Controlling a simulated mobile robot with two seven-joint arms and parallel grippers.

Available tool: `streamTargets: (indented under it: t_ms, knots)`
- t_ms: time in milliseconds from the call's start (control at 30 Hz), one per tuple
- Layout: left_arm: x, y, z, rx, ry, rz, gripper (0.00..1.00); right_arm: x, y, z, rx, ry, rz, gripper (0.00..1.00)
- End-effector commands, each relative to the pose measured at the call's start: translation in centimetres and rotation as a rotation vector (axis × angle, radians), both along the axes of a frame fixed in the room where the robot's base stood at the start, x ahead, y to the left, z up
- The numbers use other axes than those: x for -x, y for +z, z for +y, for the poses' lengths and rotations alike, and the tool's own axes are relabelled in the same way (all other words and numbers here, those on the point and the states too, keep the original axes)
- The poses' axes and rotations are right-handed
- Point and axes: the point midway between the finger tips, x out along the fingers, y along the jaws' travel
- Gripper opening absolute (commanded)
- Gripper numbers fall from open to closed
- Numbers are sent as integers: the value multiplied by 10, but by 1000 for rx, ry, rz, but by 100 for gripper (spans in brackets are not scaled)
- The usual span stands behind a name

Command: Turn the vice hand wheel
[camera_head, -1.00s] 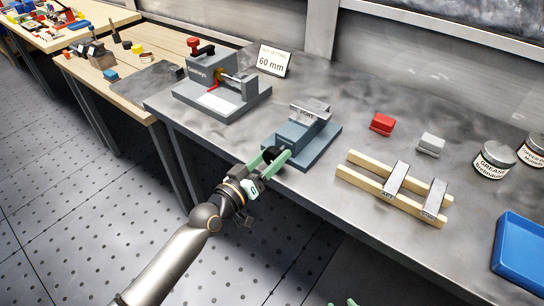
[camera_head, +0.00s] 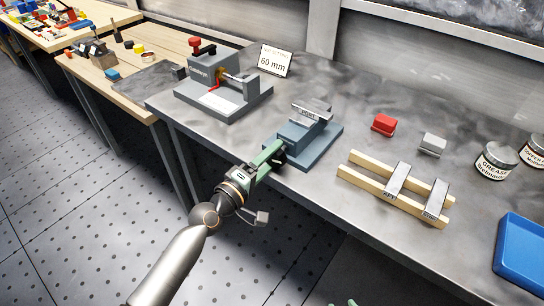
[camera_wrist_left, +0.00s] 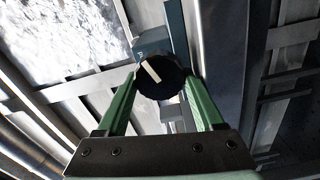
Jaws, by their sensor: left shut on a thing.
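The blue-grey vice (camera_head: 319,145) stands at the front edge of the metal bench, with a labelled metal block across its top. Its hand wheel (camera_wrist_left: 160,78) is a black disc with a white stripe, seen face-on in the left wrist view. The stripe slants from upper left to lower right. My left gripper (camera_head: 272,155) is at the front of the vice, its green fingers shut on the wheel from two sides. In the head view the gripper mostly hides the wheel. Only a small green tip, perhaps of my right gripper (camera_head: 345,303), shows at the bottom edge.
A larger grey vice-like fixture (camera_head: 222,90) stands to the left, near a "60 mm" sign (camera_head: 274,60). To the right are wooden rails (camera_head: 365,183) with metal blocks, a red block (camera_head: 383,125), a grey block (camera_head: 432,144), tins (camera_head: 495,162) and a blue tray (camera_head: 520,262).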

Motion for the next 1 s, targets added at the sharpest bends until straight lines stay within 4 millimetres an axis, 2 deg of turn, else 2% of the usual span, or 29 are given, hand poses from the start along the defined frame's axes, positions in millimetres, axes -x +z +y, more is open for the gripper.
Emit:
streamTargets:
  t_ms: [200, 1000]
  knots:
    - [3, -3, -4, 125, -8, 95, 13, 0, 1, 0, 0, 0, 0, 50]
    - [5, -4, -7, 116, -14, 92, 13, 0, 1, 0, 0, 0, 0, 50]
